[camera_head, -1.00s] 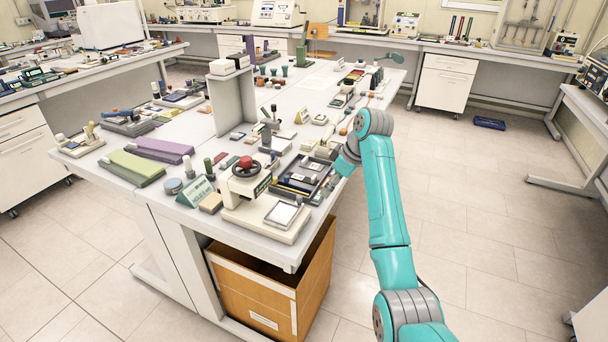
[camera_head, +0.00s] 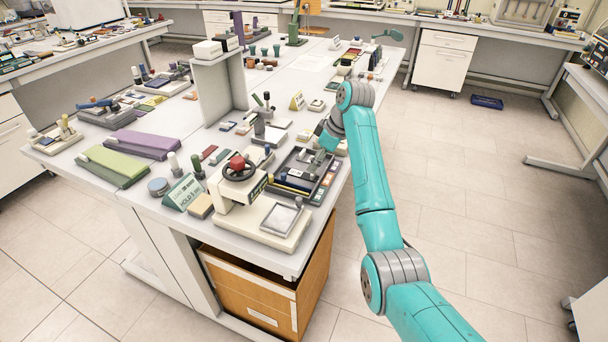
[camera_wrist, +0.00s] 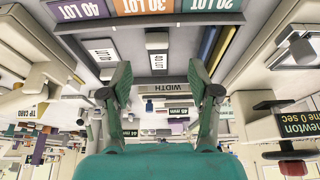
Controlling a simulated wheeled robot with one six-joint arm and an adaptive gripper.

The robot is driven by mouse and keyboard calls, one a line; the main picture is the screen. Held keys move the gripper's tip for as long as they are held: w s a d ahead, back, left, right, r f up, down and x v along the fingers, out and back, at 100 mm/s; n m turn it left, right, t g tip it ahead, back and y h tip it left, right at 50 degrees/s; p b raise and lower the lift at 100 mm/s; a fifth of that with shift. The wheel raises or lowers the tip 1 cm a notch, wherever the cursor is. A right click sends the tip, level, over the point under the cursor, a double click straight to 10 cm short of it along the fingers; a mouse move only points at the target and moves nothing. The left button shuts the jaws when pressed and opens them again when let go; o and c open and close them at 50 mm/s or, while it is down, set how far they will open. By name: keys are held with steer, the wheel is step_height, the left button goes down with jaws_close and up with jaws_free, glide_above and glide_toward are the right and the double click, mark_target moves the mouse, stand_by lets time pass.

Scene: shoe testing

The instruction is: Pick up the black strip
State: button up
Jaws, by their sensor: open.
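A grey tray (camera_head: 333,186) with strips and labelled blocks sits near the right edge of the bench, below my gripper (camera_head: 319,158). In the wrist view, my gripper (camera_wrist: 163,78) is open with nothing between its two fingers. A dark strip (camera_wrist: 208,43) lies in the tray beside a yellow-brown strip (camera_wrist: 222,47), near the right finger in that view. In the head view, the tray's contents are small and partly covered by my gripper.
A press with a red-topped wheel (camera_head: 238,170) stands left of the tray. A pale platform (camera_head: 283,220) lies in front of it. Coloured lot blocks (camera_wrist: 145,6) line the tray. A grey upright panel (camera_head: 220,88) stands behind.

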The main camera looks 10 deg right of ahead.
mark_target(300, 172)
steer(key=shift+d+x, duration=0.2)
steer(key=shift+x, duration=1.15)
steer(key=shift+d+x, duration=0.2)
steer(key=shift+x, duration=1.1)
steer(key=shift+s+f, duration=0.1)
steer(key=shift+f, duration=0.05)
steer(key=c, duration=0.9)
